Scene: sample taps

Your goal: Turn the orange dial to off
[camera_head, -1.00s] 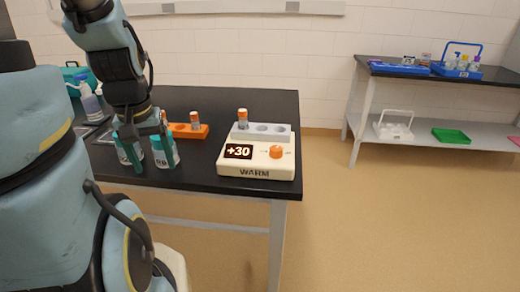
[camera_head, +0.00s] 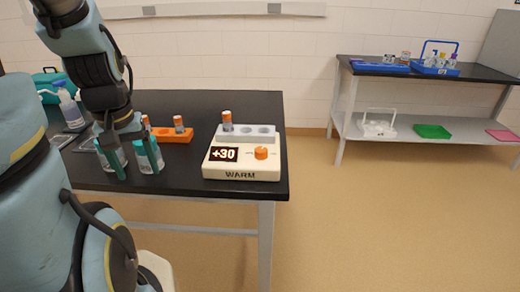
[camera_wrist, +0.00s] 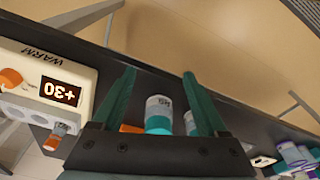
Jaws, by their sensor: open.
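The orange dial (camera_head: 261,153) sits on the right of the top face of a cream warmer labelled WARM (camera_head: 240,174), beside a dark display reading +30. The dial also shows at the left edge of the wrist view (camera_wrist: 10,79), with the warmer (camera_wrist: 70,62) there upside down. The dial's pointer mark is too small to read. My gripper (camera_head: 131,154) is open over the black table, left of the warmer and apart from the dial. In the wrist view its two green fingers (camera_wrist: 158,75) are spread wide with nothing held between them.
White and teal jars (camera_head: 149,155) stand close to my gripper. An orange rack (camera_head: 170,136) with orange-capped vials is behind them. An orange-capped vial (camera_head: 227,121) stands in the warmer's grey block (camera_head: 247,135). A shelf table (camera_head: 440,73) is at the right, with open floor between.

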